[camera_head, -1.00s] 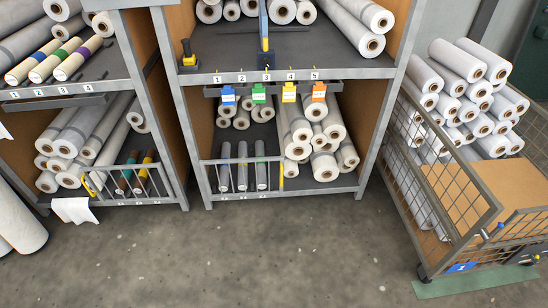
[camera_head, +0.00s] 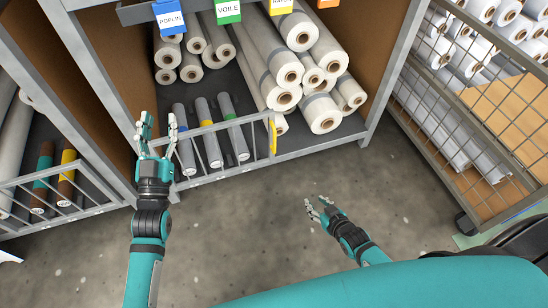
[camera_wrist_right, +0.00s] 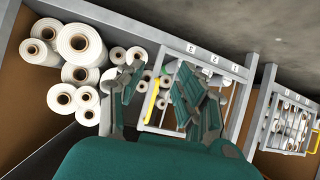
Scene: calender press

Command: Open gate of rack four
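A low grey wire gate (camera_head: 228,140) stands across the left part of the middle rack's bottom shelf, in line with the front edge, and looks closed. Its yellow handle (camera_head: 273,138) is at its right end. No rack number is readable. The gate (camera_wrist_right: 205,70) and handle (camera_wrist_right: 151,100) also show in the right wrist view, partly hidden by my fingers. My left gripper (camera_head: 158,128) is open and empty by the gate's left end; I cannot tell whether it touches. My right gripper (camera_head: 318,205) is open and empty, below and right of the handle, apart from it.
A rack with another gate (camera_head: 60,190) stands at left. A wire cage cart (camera_head: 470,130) with rolls stands at right. The floor between is clear.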

